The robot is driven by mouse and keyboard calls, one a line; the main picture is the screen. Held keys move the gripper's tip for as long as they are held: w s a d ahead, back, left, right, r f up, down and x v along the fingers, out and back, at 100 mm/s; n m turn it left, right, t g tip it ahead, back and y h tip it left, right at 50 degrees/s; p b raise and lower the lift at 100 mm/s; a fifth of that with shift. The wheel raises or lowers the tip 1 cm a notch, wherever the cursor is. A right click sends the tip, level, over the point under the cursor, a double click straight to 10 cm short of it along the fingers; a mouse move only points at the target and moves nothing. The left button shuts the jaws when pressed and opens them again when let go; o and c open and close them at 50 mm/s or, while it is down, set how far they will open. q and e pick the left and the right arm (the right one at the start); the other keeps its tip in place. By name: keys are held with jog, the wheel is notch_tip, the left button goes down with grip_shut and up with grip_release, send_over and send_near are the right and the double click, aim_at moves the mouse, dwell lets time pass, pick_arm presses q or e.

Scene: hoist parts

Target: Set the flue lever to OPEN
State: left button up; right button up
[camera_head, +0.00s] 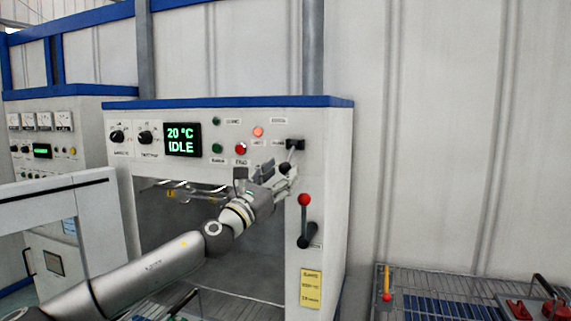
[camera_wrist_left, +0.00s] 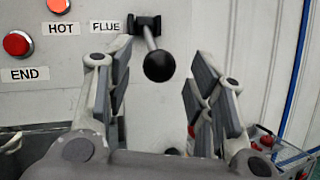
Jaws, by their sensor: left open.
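The flue lever (camera_wrist_left: 159,65) is a short grey rod with a black ball knob, hanging down from a black bracket beside the FLUE label in the left wrist view. In the head view its bracket (camera_head: 296,144) sits at the panel's upper right, and the rod slants down-left to the knob. My left gripper (camera_head: 284,174) is at the knob, partly covering the lever's lower end. In the left wrist view the left gripper (camera_wrist_left: 161,80) is open, with the knob showing between its two fingers and a gap on each side. Whether it touches the knob I cannot tell. My right gripper is not seen.
A display (camera_head: 183,139) reads 20 °C IDLE. A red END button (camera_wrist_left: 17,44) and a lit HOT lamp (camera_wrist_left: 59,5) are left of the lever. A red-knobbed handle (camera_head: 304,221) stands below it.

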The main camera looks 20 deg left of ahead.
aim_at(290, 157)
pick_arm(q)
jog(key=shift+x, duration=1.45)
grip_shut()
